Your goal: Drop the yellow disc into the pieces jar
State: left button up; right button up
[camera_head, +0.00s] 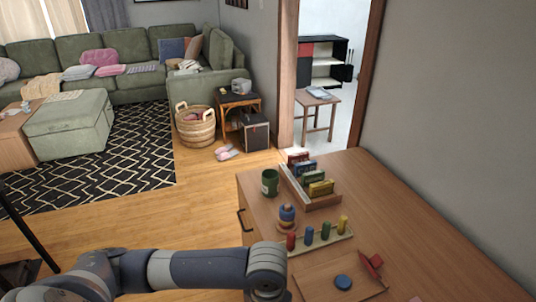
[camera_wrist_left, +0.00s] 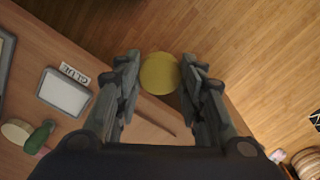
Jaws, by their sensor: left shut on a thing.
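In the left wrist view, the yellow disc (camera_wrist_left: 160,73) is between the fingertips of my left gripper (camera_wrist_left: 161,68), which is shut on it. The disc's flat round face shows, above the wooden top's edge and the floor. In the head view my left arm reaches across the bottom, and its gripper and the disc are out of sight. A green cup-like jar (camera_head: 270,182) stands upright at the wooden top's far left corner, farther away than my arm. It carries no label that I can read. My right gripper is in neither view.
On the wooden top (camera_head: 425,235) are a stacking-ring toy (camera_head: 287,217), a board with coloured pegs (camera_head: 321,238), a tray of small boxes (camera_head: 318,187), a blue disc (camera_head: 343,282) and a red piece (camera_head: 371,264). The top's right side is clear.

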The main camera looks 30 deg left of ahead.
aim_at(272, 192)
jog(key=i+j+z, duration=0.1)
jog(key=j+z, duration=0.55)
jog(key=z, duration=0.15)
jog(key=j+z, duration=0.4)
jog(key=j, duration=1.75)
jog(key=k, duration=0.1)
